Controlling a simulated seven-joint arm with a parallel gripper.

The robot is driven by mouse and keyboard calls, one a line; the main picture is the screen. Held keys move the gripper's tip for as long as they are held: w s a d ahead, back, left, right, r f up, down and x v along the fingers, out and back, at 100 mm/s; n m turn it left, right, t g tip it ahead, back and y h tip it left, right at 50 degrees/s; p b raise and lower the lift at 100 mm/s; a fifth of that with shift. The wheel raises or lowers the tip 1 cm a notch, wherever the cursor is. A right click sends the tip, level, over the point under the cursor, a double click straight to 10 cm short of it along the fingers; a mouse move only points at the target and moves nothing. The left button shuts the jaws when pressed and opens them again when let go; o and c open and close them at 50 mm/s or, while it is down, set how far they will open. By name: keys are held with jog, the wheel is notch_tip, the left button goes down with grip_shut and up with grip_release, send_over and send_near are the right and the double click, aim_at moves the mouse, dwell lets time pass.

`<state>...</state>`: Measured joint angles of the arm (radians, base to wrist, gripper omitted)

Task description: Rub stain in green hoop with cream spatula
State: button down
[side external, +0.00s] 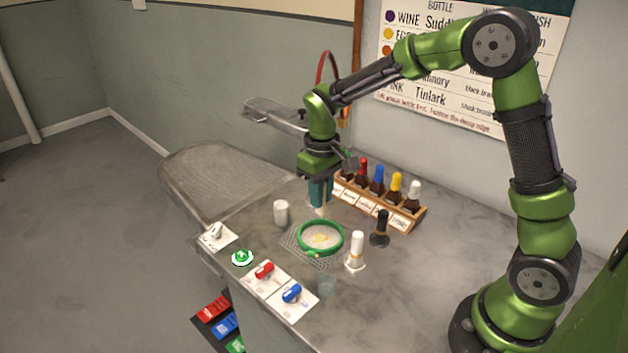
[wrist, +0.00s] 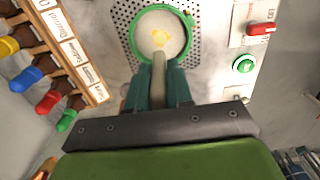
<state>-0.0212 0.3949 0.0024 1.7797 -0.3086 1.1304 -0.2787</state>
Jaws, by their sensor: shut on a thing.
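The green hoop (side external: 303,247) lies on a perforated metal plate and frames pale cloth with a yellow stain (side external: 321,238). In the wrist view the hoop (wrist: 133,33) is at the top, with the yellow stain (wrist: 160,37) near its middle. My gripper (side external: 320,196) is shut on the cream spatula (wrist: 159,72), which points down between the teal fingers. In the side view the spatula's lower end (side external: 322,210) is behind the hoop. In the wrist view its tip overlaps the near part of the cloth, short of the stain. Contact with the cloth cannot be told.
A wooden rack (side external: 408,217) of several capped bottles stands behind the hoop. A white cup (side external: 281,212), a white-handled brush (side external: 356,250) and a black-handled one (side external: 380,228) stand around it. A green button (side external: 242,258) and red (side external: 264,270) and blue (side external: 291,293) switches are in front.

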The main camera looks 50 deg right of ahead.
aim_at(320, 215)
jog(key=shift+f, duration=2.9)
jog(key=shift+f, duration=0.8)
jog(key=shift+a, duration=0.2)
jog(key=shift+a+r, duration=0.1)
jog(key=shift+a, duration=0.3)
jog(key=shift+d, duration=0.1)
jog(key=shift+d, duration=0.1)
jog(key=shift+d+f, duration=0.2)
jog(key=shift+d, duration=0.75)
jog(key=shift+s+a, duration=0.1)
